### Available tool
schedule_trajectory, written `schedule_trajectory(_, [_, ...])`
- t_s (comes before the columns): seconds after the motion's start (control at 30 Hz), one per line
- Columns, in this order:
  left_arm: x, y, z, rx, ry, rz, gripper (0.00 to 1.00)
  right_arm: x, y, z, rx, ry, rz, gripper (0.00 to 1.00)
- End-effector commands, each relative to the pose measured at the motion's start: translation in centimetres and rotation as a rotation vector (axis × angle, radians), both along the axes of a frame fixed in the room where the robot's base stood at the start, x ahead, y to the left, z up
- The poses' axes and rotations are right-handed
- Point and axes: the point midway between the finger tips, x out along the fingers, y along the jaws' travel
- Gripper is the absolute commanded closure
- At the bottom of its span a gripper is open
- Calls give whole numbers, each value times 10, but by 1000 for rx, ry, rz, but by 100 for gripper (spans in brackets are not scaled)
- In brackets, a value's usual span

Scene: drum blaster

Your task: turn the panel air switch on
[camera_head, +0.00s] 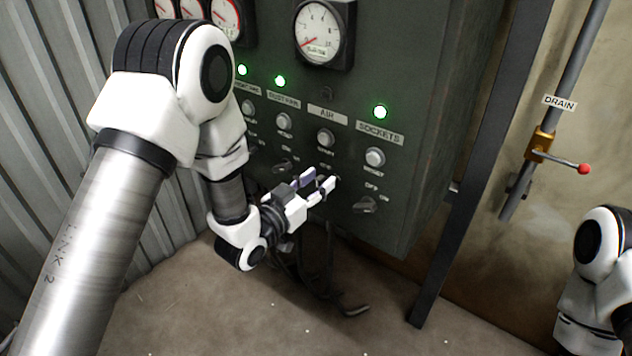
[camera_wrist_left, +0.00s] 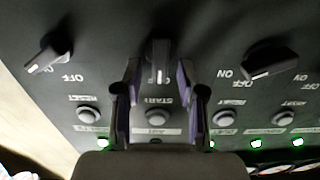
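The air switch (camera_wrist_left: 158,62) is a dark knob with a pale pointer line, seen upside down in the left wrist view. It stands about vertical in that picture, unlike the slanted knobs on either side. My left gripper (camera_head: 320,182) is at the panel below the AIR label (camera_head: 327,115) and covers the switch in the head view. In the wrist view the left gripper (camera_wrist_left: 158,72) is open, its fingers on either side of the knob with gaps showing. The lamp above AIR (camera_head: 327,92) is dark. My right gripper is out of view.
The dark panel (camera_head: 420,140) carries other switches, including the sockets switch (camera_head: 366,204) close to the right of my left gripper. Round buttons (camera_head: 375,157) sit above them. A drain valve (camera_head: 545,145) is at right.

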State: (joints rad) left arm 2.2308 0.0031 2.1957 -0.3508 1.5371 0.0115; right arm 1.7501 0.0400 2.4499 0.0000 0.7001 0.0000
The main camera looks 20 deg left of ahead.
Motion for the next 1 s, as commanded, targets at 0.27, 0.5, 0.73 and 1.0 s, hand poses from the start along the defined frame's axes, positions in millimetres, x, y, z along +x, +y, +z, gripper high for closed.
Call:
schedule_trajectory(0.27, [0, 0, 0, 0, 0, 0, 100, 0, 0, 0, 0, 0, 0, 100])
schedule_trajectory(0.5, [0, 0, 0, 1, -3, 0, 100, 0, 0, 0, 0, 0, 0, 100])
schedule_trajectory(0.73, [0, -1, 0, 37, -16, 0, 100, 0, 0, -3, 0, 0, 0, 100])
schedule_trajectory(1.0, [-1, -3, -1, 173, -68, 0, 100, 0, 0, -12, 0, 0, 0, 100])
